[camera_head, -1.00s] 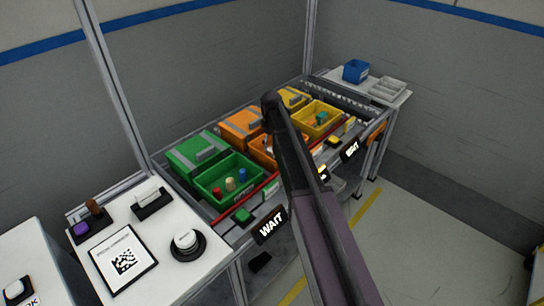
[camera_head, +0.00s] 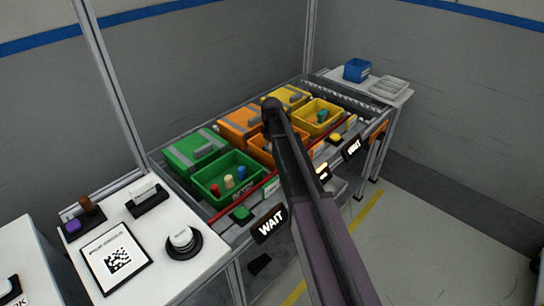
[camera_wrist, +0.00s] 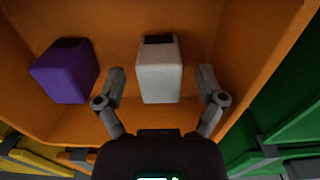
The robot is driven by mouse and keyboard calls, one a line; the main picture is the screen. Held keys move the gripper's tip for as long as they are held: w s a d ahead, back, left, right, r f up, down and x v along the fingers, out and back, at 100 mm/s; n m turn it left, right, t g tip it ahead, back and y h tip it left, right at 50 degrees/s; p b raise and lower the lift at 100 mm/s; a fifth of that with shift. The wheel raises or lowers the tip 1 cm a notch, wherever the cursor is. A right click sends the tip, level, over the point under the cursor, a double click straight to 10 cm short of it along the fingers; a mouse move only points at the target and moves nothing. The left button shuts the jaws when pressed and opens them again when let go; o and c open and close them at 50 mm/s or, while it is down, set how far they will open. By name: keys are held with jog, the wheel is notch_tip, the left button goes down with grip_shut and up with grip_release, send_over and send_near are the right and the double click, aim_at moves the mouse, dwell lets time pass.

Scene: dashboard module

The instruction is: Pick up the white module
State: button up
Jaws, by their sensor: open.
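The white module (camera_wrist: 160,72) is a pale block with a dark patch at its far end, inside the orange bin (camera_wrist: 235,55) in the wrist view. My gripper (camera_wrist: 160,78) is open, with one finger on each side of the white module. Small gaps show between the fingers and its sides, and nothing is gripped. A purple module (camera_wrist: 65,72) lies to the left, just outside the left finger. In the head view, my arm covers much of the orange bin (camera_head: 259,146), and the white module cannot be made out there.
A green bin (camera_head: 208,188) and a yellow bin (camera_head: 331,123) flank the orange one. The orange bin's right wall stands close to my right finger in the wrist view. A white table (camera_head: 160,270) with a printed code sheet is at front left.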

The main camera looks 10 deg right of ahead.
jog(key=shift+f, duration=0.45)
dwell(0.3)
grip_shut()
